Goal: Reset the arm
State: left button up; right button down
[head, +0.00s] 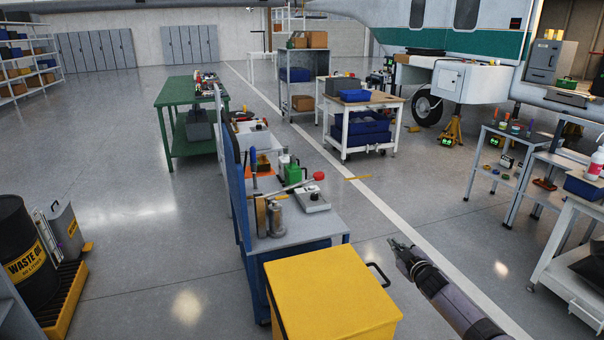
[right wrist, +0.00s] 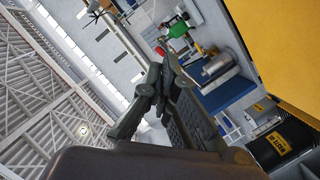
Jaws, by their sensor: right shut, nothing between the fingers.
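My right arm comes in from the lower right of the head view. Its gripper (head: 394,243) is shut and empty, in the air to the right of the yellow box's black handle. In the right wrist view the same gripper (right wrist: 162,72) has its dark fingers together with nothing between them. The yellow box (head: 332,293) stands at the bottom middle of the head view, and a yellow surface (right wrist: 285,50) fills the upper right of the wrist view. My left gripper is not in view.
A blue-grey workbench (head: 290,240) with tools stands behind the yellow box. A green table (head: 180,95) is farther back. A white cart (head: 365,103) and grey side tables (head: 500,150) stand to the right. A waste oil drum (head: 22,250) is at left. Open floor lies between.

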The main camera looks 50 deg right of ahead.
jog(key=a+f+g+y, duration=0.2)
jog(key=a+f, duration=0.3)
jog(key=a, duration=0.5)
jog(key=a+f+g+y, duration=0.15)
jog(key=a+f, duration=0.25)
jog(key=a, duration=0.7)
jog(key=a+f+g+y, duration=0.15)
jog(key=a+f, duration=0.35)
jog(key=a, duration=0.5)
jog(key=s+a+r+g+y, duration=0.1)
jog(key=s+a+r+y, duration=0.2)
jog(key=a, duration=0.6)
jog(key=s+a+r+n+g, duration=0.15)
jog(key=s+a, duration=0.25)
jog(key=a, duration=0.6)
jog(key=s+a+r+g+y, duration=0.2)
jog(key=s+a+r, duration=0.15)
jog(key=a, duration=0.55)
notch_tip(320, 180, down, 27)
jog(key=s, duration=0.2)
jog(key=s+d+f+g, duration=0.2)
jog(key=s+d+f, duration=0.1)
jog(key=s+f, duration=1.2)
jog(key=shift+s+f, duration=0.3)
jog(key=shift+s, duration=0.45)
